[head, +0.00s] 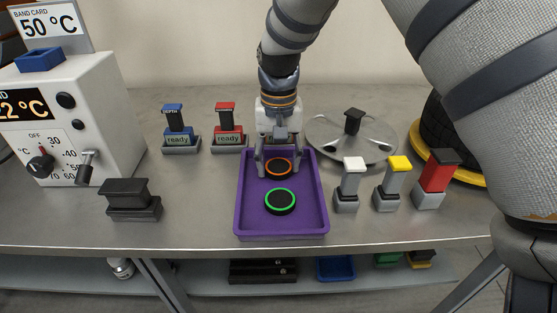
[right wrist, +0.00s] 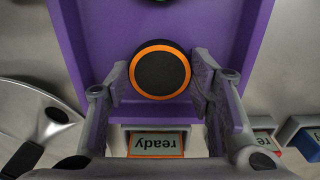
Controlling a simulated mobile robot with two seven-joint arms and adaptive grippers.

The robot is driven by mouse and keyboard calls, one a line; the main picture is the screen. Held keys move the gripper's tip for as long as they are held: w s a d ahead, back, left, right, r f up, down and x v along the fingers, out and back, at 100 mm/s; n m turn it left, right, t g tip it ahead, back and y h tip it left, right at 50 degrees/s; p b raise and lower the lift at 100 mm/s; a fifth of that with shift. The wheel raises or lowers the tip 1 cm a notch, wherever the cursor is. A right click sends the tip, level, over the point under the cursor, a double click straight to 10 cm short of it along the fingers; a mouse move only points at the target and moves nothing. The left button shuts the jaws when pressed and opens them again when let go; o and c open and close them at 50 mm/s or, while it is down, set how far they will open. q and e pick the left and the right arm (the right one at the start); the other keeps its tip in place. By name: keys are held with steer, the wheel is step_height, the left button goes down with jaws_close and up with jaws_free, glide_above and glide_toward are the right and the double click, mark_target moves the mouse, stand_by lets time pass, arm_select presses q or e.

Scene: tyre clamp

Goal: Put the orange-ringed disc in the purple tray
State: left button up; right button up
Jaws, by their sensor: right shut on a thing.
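The orange-ringed disc (head: 278,168) is black with an orange rim. It is within the far half of the purple tray (head: 312,212), in or just above it; I cannot tell if it touches the floor. My right gripper (head: 279,170) reaches down over the tray's far edge and is shut on the disc. In the right wrist view the disc (right wrist: 160,70) sits between the two fingertips (right wrist: 160,85), over the purple tray (right wrist: 92,38). A green-ringed disc (head: 280,201) lies in the near half of the tray. My left gripper is not in view.
Blue-topped (head: 179,130) and red-topped (head: 226,128) "ready" blocks stand behind left. A round metal plate (head: 380,150) lies behind right. White (head: 350,180), yellow (head: 394,180) and red (head: 436,178) blocks stand right. A black block (head: 130,200) and a white temperature box (head: 100,110) stand left.

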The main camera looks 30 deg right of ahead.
mark_target(279, 166)
steer(key=shift+w+f, duration=0.15)
steer(key=o, duration=1.3)
steer(key=shift+c, duration=0.2)
step_height(279, 166, up, 12)
steer(key=shift+r+p, duration=0.25)
steer(key=shift+p, duration=0.05)
